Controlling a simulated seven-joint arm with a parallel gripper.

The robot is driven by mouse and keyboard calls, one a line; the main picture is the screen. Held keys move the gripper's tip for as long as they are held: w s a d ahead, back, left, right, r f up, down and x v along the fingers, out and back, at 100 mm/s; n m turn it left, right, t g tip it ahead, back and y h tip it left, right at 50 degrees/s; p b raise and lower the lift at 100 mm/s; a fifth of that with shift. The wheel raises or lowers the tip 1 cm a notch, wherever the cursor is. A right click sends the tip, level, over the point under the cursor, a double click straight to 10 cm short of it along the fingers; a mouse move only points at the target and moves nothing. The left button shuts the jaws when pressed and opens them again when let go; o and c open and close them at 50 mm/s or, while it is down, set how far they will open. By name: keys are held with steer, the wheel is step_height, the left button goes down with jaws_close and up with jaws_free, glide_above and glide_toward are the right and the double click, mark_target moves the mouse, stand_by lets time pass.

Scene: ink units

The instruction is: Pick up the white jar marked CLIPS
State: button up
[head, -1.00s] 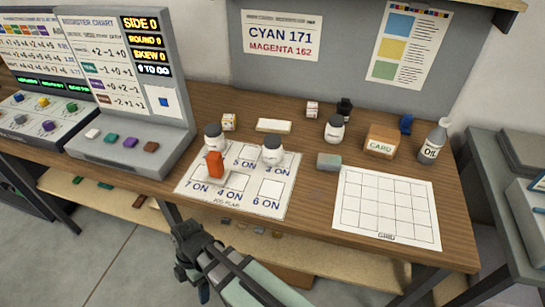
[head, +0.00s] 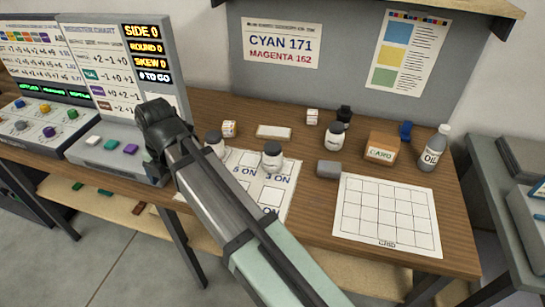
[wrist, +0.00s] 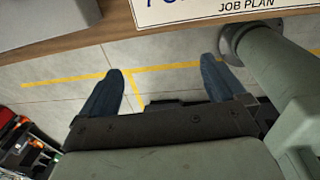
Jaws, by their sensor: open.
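Several small white jars with dark lids are in the head view, and I cannot read the label on any of them well enough to tell which says CLIPS. One jar (head: 335,136) stands on the wooden bench right of centre. Another jar (head: 272,157) stands on the job plan sheet, and a third jar (head: 215,145) is at its left, partly behind my arm. My gripper (wrist: 160,66) is open and empty in the wrist view, over the bench's front edge and the floor. In the head view my arm's end is left of the jars, its fingers not clearly visible.
The job plan sheet (head: 281,190) is partly covered by my arm. A grey block (head: 329,169), a card box (head: 382,147), an oil bottle (head: 434,149) and a grid sheet (head: 386,215) are to the right. A register console (head: 105,155) stands at the left, close to my arm's end.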

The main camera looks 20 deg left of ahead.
steer(key=w+d+r+m, duration=0.1)
steer(key=w+d+r, duration=0.35)
steer(key=r, duration=0.35)
steer(key=w+d+r, duration=0.3)
steer(key=w+r, duration=0.2)
steer(key=r, duration=0.2)
steer(key=m+h, duration=0.1)
steer(key=m, duration=1.4)
glide_toward(272, 154)
steer(key=w+r, duration=0.1)
steer(key=w, duration=0.1)
steer(key=shift+a+f, duration=0.25)
steer(key=shift+w+a+f, duration=0.1)
steer(key=shift+f, duration=3.25)
steer(key=shift+w+f, duration=0.1)
steer(key=shift+f, duration=3.25)
steer(key=shift+c, duration=0.5)
steer(key=c, duration=1.1)
